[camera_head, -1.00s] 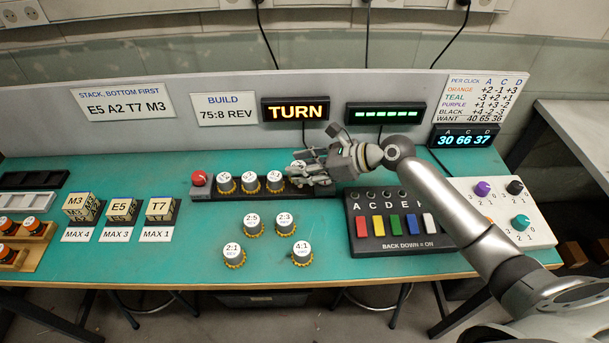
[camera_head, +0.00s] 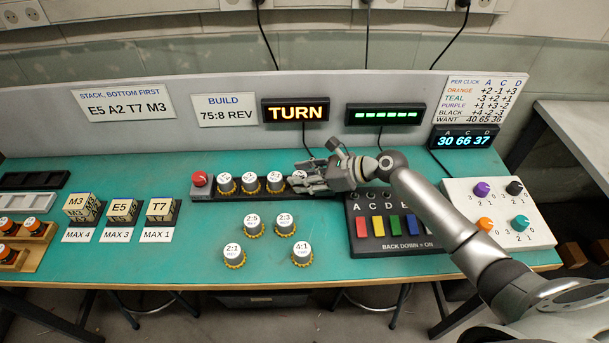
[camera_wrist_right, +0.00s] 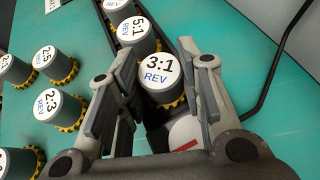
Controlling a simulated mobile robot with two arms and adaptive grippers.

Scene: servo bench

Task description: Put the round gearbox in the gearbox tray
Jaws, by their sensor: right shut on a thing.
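My right gripper (camera_head: 304,182) is over the right end of a long black tray (camera_head: 209,193), with its fingers around a round gearbox (camera_head: 299,175). In the right wrist view the fingers (camera_wrist_right: 168,70) flank a grey gearbox marked 3:1 REV (camera_wrist_right: 162,78), with a yellow toothed base. It stands in line beside the 5:1 gearbox (camera_wrist_right: 131,31). Three other round gearboxes (camera_head: 250,182) stand in the tray. Whether the held one is fully seated I cannot tell. Several loose gearboxes (camera_head: 285,223) stand on the bench in front. My left gripper is not in view.
A red knob (camera_head: 200,179) is at the tray's left end. A white disc with a red line (camera_wrist_right: 187,134) lies just before the held gearbox. A panel of coloured switches (camera_head: 395,240) stands to the right, letter blocks (camera_head: 122,209) to the left.

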